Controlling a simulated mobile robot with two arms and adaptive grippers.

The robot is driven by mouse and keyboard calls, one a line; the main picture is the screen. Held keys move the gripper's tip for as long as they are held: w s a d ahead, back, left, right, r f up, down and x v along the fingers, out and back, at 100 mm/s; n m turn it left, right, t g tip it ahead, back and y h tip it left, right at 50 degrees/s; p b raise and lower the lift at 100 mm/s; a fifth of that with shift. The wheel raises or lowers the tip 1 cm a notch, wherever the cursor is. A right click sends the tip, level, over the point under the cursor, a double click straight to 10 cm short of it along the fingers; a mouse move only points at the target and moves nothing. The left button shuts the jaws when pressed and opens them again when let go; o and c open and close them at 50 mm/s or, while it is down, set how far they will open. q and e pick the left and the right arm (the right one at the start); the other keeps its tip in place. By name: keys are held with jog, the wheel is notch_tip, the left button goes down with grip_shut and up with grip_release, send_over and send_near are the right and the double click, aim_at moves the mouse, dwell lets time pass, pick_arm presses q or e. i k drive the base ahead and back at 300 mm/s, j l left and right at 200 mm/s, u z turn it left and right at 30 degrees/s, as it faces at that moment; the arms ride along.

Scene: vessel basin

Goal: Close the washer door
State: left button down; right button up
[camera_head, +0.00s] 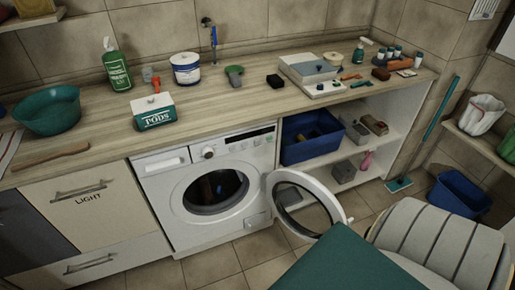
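The white washer (163,202) stands under the wooden counter, between a drawer cabinet and open shelves. Its round door (333,203) is wide open, swung out to the right on the side of the opening. The door is a white ring with a dark glass middle (303,208). The round drum opening (214,190) is exposed and dark inside, with faint coloured shapes that I cannot make out. Neither of my grippers shows in the head view, so nothing of mine is seen touching the door.
A teal flat surface (345,265) and a grey ribbed object (432,240) fill the lower right, close to the open door. Tiled floor (225,265) is free before the washer. A blue bin (458,195) stands at the right, and a blue crate (300,152) sits on the shelf.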

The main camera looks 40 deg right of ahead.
aim_at(269, 183)
jog(key=l+u, duration=0.15)
jog(key=l, duration=0.25)
jog(key=k+l+u, duration=0.2)
jog(key=l, duration=0.2)
jog(key=l+u, duration=0.15)
jog(key=l, duration=0.25)
jog(key=k+l+u, duration=0.2)
jog(key=l, duration=0.15)
jog(key=l+u, duration=0.15)
jog(key=l, duration=0.2)
jog(key=k+l, duration=0.15)
jog(key=l, duration=0.25)
jog(key=k+l, duration=0.2)
jog(key=l, duration=0.15)
jog(key=k+l, duration=0.15)
jog(key=l, duration=0.25)
jog(key=k+l, duration=0.15)
jog(key=l, duration=0.25)
jog(key=k+l, duration=0.2)
jog(key=l, duration=0.15)
jog(key=k+l, duration=0.15)
jog(key=l, duration=0.25)
